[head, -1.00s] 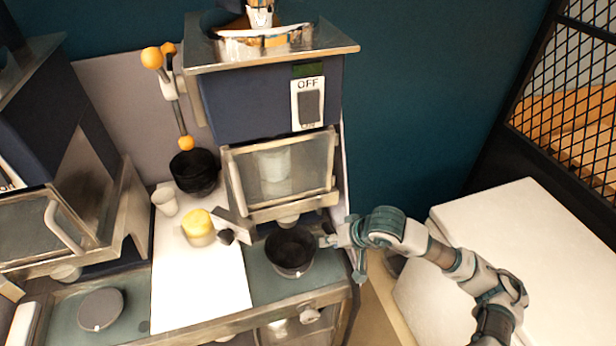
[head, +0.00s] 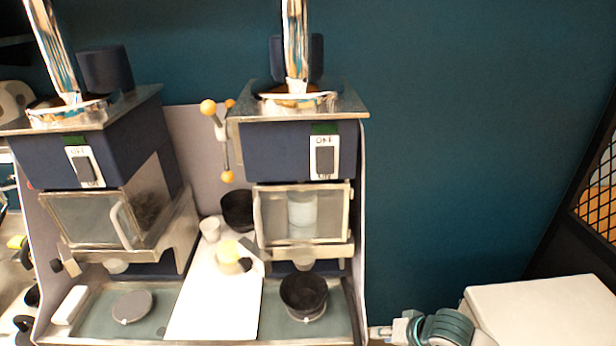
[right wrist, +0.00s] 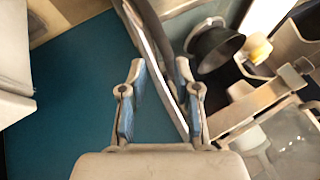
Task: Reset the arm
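My right gripper (head: 382,332) shows at the bottom of the head view, just right of the right-hand machine's side panel. In the right wrist view its two fingers (right wrist: 160,78) are spread with nothing held between them; the panel's edge passes behind them. A black cup (head: 304,292) stands upright under the right-hand machine (head: 280,152), apart from my gripper. A black cup also shows upper right of the fingers in the right wrist view (right wrist: 214,48). Most of my right arm is cut off by the head picture's bottom edge. My left gripper is in neither view.
A similar machine (head: 130,155) stands at the left. A white board (head: 205,310) between them bears a yellow-topped item (head: 229,251), a white cup (head: 210,229) and a second black container (head: 237,208). A white-topped block (head: 545,302) stands at the right. The wall area above my gripper is clear.

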